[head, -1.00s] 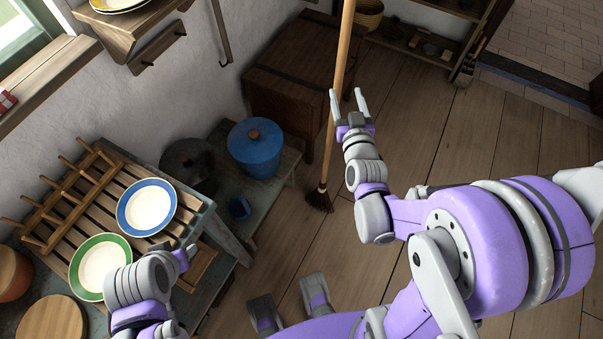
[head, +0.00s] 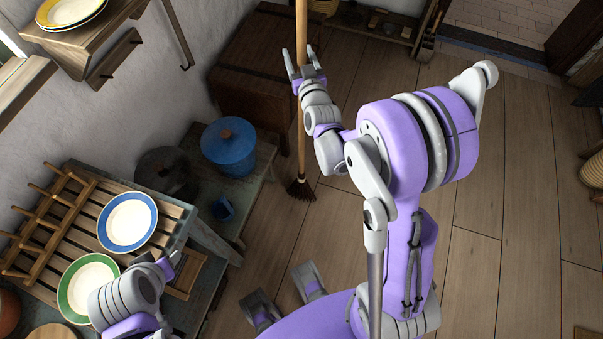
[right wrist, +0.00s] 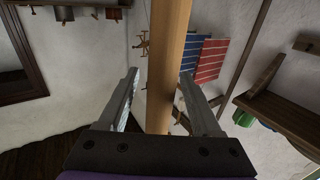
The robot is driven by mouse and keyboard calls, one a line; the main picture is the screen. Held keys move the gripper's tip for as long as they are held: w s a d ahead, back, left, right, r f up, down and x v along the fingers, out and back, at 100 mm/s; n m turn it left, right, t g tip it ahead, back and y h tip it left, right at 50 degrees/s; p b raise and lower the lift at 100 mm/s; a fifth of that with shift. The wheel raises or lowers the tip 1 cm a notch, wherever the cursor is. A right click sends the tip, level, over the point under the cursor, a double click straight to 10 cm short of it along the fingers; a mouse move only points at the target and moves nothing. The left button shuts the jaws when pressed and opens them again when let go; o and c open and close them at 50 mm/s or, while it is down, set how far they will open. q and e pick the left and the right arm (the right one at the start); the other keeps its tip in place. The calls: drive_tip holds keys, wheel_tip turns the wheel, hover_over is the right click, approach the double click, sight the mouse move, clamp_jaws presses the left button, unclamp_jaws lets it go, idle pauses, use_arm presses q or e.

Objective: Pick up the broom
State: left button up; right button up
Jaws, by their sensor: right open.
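The broom (head: 301,140) stands nearly upright, its wooden handle running up out of the head view and its dark bristles (head: 300,190) on the floor. My right gripper (head: 300,58) is open at the upper handle. In the right wrist view, the handle (right wrist: 165,60) passes between the open fingers (right wrist: 159,80), with a gap visible on each side. My left gripper (head: 168,264) is at the lower left, over the edge of the plate rack; its jaw opening is unclear.
A wooden chest (head: 250,90) stands behind the broom. A blue lidded pot (head: 229,147) and blue mug (head: 222,208) sit on a low bench left of it. Blue-rimmed (head: 127,222) and green-rimmed (head: 85,285) plates lie on the slatted rack. Floor to the right is open.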

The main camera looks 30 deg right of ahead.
clamp_jaws()
idle(0.3)
